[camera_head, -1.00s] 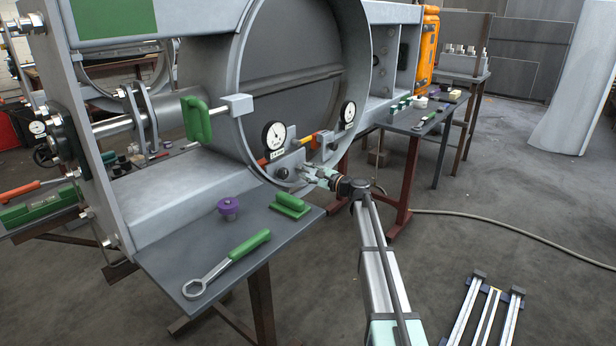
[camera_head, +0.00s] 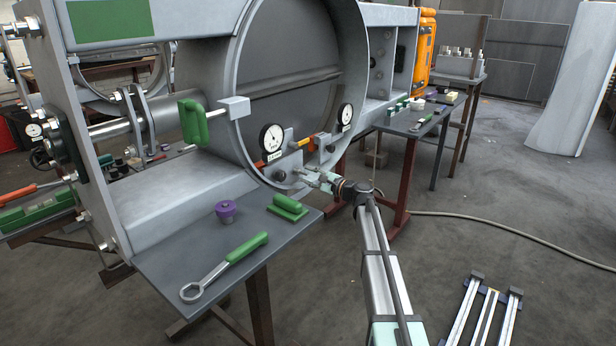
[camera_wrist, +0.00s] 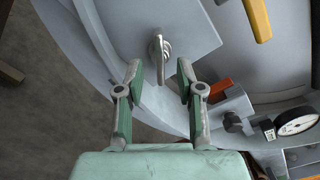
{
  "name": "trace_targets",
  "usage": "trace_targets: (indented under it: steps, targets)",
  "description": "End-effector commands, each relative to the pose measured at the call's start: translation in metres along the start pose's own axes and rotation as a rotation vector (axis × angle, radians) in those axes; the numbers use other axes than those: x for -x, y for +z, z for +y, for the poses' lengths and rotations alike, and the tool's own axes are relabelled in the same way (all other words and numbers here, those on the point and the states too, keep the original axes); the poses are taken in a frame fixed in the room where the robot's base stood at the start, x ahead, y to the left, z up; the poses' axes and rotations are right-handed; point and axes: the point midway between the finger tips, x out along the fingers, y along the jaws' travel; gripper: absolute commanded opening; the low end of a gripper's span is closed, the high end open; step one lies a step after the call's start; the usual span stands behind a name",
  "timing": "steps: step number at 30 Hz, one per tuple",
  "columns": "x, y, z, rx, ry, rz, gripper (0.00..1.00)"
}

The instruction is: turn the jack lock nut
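My gripper (camera_head: 308,178) is at the lower rim of the big grey ring (camera_head: 240,110), close to a bracket below the dial gauges. In the wrist view my gripper (camera_wrist: 160,74) is open, its two green fingers apart. A small shiny metal piece with a rounded end (camera_wrist: 160,48) stands out from a grey plate (camera_wrist: 190,20), just beyond and between the fingertips, with no visible contact. I cannot tell whether it is the jack lock nut.
Dial gauges (camera_head: 272,138) sit close above my gripper; one (camera_wrist: 296,121) is right of the fingers in the wrist view. A bench (camera_head: 170,260) holds a green-handled ring wrench (camera_head: 225,266), a purple knob (camera_head: 225,211) and a green-handled block (camera_head: 287,207). Floor at right is mostly open.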

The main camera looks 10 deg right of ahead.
Motion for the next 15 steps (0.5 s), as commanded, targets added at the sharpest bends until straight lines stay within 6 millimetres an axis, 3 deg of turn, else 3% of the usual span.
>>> trace_targets:
  steps: [15]
  targets:
    - [0.0084, 0.0004, 0.0003, 0.0, 0.0, 0.0, 0.37]
